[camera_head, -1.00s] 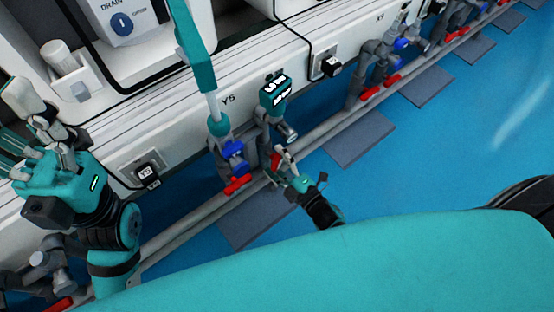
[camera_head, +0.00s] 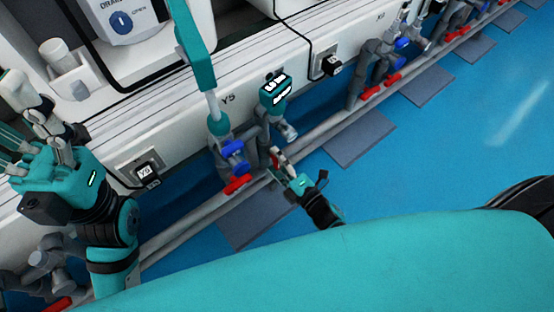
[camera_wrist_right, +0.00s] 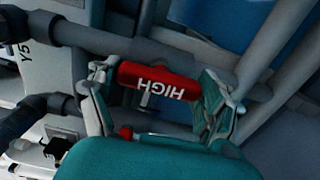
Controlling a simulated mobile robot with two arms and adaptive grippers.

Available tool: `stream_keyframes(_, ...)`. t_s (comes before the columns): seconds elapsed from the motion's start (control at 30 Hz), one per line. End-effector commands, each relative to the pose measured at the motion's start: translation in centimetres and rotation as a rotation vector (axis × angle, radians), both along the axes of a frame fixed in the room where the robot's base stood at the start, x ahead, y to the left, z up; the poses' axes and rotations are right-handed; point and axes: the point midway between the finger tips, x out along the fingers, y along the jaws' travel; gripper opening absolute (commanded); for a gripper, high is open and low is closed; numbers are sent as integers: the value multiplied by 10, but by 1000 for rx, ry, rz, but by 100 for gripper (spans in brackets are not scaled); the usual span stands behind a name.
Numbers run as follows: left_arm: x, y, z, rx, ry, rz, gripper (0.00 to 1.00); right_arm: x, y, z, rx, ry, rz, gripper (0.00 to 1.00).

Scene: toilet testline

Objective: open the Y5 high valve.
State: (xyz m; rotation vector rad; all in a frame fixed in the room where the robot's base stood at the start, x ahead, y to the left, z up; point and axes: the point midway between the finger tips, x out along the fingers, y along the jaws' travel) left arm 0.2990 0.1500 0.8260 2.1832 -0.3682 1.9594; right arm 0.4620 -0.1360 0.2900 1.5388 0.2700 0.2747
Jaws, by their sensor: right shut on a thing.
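The Y5 high valve has a red handle (camera_wrist_right: 158,82) with the word HIGH on it, upside down in the right wrist view. My right gripper (camera_wrist_right: 155,88) has its fingers at both ends of this handle and is shut on it. In the head view the right gripper (camera_head: 281,164) is low by the grey pipes below the Y5 label (camera_head: 228,99), and its fingers partly hide the handle. Another red handle (camera_head: 237,184) sits just left of it, under a blue valve part (camera_head: 233,148). My left gripper (camera_head: 40,160) is at the far left, its fingers spread apart and empty.
A long grey pipe (camera_head: 190,222) runs along the white bench front. More valves with red handles (camera_head: 371,92) follow to the right. The blue floor is open at right.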

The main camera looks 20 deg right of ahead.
Motion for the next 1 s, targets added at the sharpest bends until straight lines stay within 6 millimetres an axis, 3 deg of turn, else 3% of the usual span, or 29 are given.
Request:
stream_keyframes(0.1,0,0,0,0,-1,0,61,0,0,0,-3,0,1,48)
stream_keyframes(0.13,0,0,0,-1,-2,0,61,0,0,0,-3,0,1,84)
stream_keyframes(0.27,-1,0,0,-1,-2,0,61,0,0,0,-2,0,1,100)
stream_keyframes(0.53,-1,0,1,2,-7,0,61,-1,0,0,-1,1,0,100)
stream_keyframes(0.67,-1,0,1,3,-5,0,61,-10,-4,-1,-1,2,0,100)
stream_keyframes(1.0,-1,0,0,1,-3,0,61,-76,-27,-2,-2,5,0,100)
